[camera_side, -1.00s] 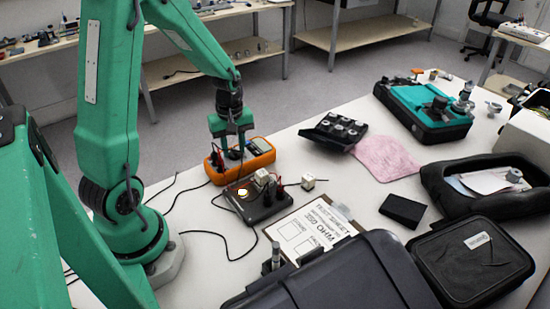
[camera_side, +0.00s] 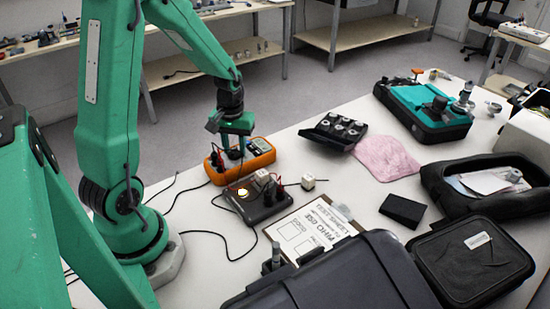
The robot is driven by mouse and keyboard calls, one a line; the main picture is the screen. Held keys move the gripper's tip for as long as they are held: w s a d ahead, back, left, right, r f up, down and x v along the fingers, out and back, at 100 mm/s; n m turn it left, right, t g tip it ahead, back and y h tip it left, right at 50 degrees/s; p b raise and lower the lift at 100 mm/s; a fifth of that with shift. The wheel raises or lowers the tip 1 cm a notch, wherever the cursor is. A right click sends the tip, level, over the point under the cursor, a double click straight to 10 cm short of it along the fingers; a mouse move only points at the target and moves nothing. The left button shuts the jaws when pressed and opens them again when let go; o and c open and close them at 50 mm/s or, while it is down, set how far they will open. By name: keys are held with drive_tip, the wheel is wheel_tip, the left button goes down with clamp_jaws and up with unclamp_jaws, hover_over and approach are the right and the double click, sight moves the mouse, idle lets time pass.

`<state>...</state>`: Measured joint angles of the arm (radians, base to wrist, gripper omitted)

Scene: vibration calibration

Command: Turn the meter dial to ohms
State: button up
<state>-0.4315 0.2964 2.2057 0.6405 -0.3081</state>
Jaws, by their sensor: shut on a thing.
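An orange multimeter (camera_side: 262,156) lies on the white table, with its grey display at the far right end. My green gripper (camera_side: 236,153) points down over the middle of the meter, at the dial. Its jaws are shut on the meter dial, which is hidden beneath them. The dial's setting cannot be read from here. Red and black test leads (camera_side: 216,158) plug into the left end of the meter.
A dark box (camera_side: 262,208) with a lit round lamp, small blocks and leads stands just in front of the meter. A clipboard (camera_side: 310,232), a black tray of round parts (camera_side: 333,132) and a pink cloth (camera_side: 385,157) lie to the right. Black cables cross the table at left.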

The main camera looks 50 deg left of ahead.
sight(235, 149)
idle(0.3)
drive_tip(key=o, duration=1)
drive_tip(key=shift+c, duration=0.2)
drive_tip(key=shift+r, duration=0.1)
drive_tip(key=shift+r, duration=3.85)
